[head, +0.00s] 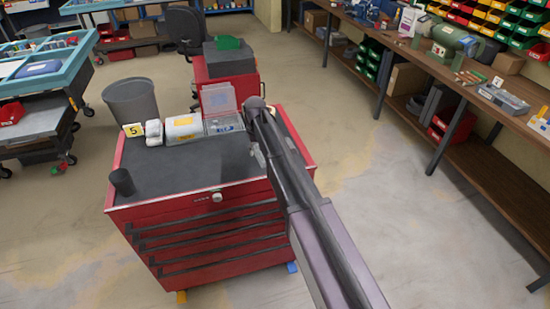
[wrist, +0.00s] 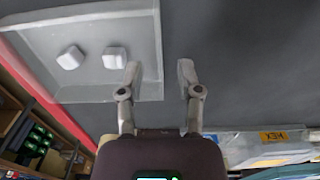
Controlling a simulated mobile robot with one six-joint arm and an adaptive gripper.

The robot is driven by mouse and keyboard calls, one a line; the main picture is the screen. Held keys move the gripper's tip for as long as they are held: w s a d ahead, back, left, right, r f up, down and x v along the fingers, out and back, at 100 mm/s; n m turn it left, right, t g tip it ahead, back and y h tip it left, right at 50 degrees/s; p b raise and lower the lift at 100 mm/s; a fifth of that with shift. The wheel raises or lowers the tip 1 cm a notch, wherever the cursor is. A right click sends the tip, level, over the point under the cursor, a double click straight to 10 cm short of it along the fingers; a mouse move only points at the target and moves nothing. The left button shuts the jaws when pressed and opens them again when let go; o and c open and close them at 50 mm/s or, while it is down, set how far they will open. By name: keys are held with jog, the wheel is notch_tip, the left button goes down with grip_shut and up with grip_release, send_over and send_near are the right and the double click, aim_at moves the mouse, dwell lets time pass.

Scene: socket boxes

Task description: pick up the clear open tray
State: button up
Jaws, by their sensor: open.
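The clear open tray (wrist: 105,92) lies on the dark top of the red cabinet at the upper left of the wrist view, close to the red edge. Two small white blocks (wrist: 92,57) sit in it. My gripper (wrist: 159,70) is open and empty. Its left finger shows over the inside of the tray and its right finger outside, with the tray's side wall between them in the picture. I cannot tell how far the fingertips are above the tray. In the head view my arm hides most of that corner, and I cannot make out the tray there.
A grey bin (head: 133,102) stands behind. Floor is free towards the right-hand workbench (head: 470,85).

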jog(key=shift+f+b, duration=0.75)
jog(key=shift+f, duration=0.25)
grip_shut()
